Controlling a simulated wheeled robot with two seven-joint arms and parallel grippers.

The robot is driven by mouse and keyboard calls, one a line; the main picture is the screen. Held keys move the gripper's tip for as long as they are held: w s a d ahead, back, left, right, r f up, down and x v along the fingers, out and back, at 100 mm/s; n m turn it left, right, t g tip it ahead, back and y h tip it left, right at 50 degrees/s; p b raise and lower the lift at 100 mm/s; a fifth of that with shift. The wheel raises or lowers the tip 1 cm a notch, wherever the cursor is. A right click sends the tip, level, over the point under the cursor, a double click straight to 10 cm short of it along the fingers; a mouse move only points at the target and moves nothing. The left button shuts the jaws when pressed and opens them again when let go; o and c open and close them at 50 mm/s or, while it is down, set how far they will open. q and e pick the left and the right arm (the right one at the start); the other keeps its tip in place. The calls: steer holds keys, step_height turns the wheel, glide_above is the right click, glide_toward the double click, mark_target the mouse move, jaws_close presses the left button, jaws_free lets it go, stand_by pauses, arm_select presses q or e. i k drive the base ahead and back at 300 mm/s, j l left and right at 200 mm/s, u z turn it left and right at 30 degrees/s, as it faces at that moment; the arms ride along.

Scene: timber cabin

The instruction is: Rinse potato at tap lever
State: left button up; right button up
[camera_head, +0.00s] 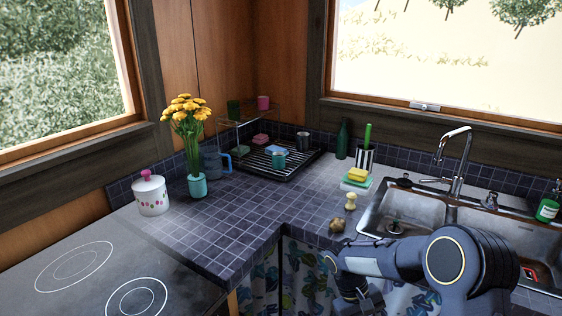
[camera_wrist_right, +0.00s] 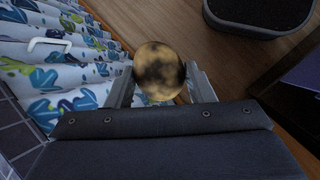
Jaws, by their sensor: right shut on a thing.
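My right gripper (camera_wrist_right: 160,88) is shut on a round potato (camera_wrist_right: 159,70), yellow-brown with dark dirty patches. My left gripper is not in view.
Sponges (camera_head: 356,179), a pale knobbed brush (camera_head: 350,201) and a utensil cup (camera_head: 365,157) stand left of the sink. A green bottle (camera_head: 548,205) stands right. A dish rack (camera_head: 279,160) fills the corner. Patterned curtain (camera_wrist_right: 75,65) hangs beside the held potato.

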mark_target(441, 180)
steer(key=i+l+z, duration=0.1)
steer(key=l+z, duration=0.3)
steer(key=i+l+z, duration=0.1)
steer(key=z, duration=0.35)
steer(key=l, duration=0.1)
